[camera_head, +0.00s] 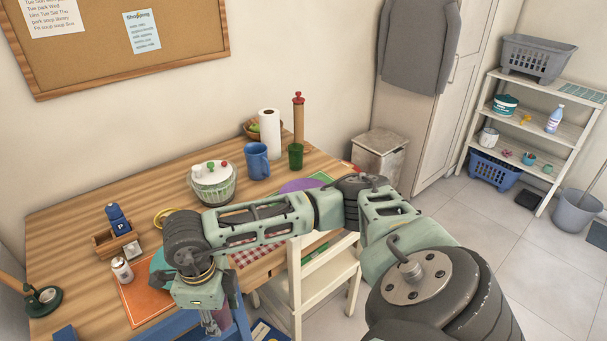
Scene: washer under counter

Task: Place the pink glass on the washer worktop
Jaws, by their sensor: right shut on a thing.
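My right gripper (215,318) hangs at the bottom of the head view, fingers pointing down, beyond the table's front edge. A small pinkish-purple patch of the pink glass (221,319) shows between its fingers, and the gripper is shut on it. Most of the glass is hidden by the fingers and the picture's lower edge. I see no washer or washer worktop in this view. My left gripper is not in view.
A wooden table (75,215) holds a lidded pot (214,186), blue mug (256,161), green cup (295,156), paper roll (270,133) and orange mat (140,300). A white chair (296,280) stands at its front. Shelves (535,126) and a grey bucket (576,211) stand right; tiled floor lies between.

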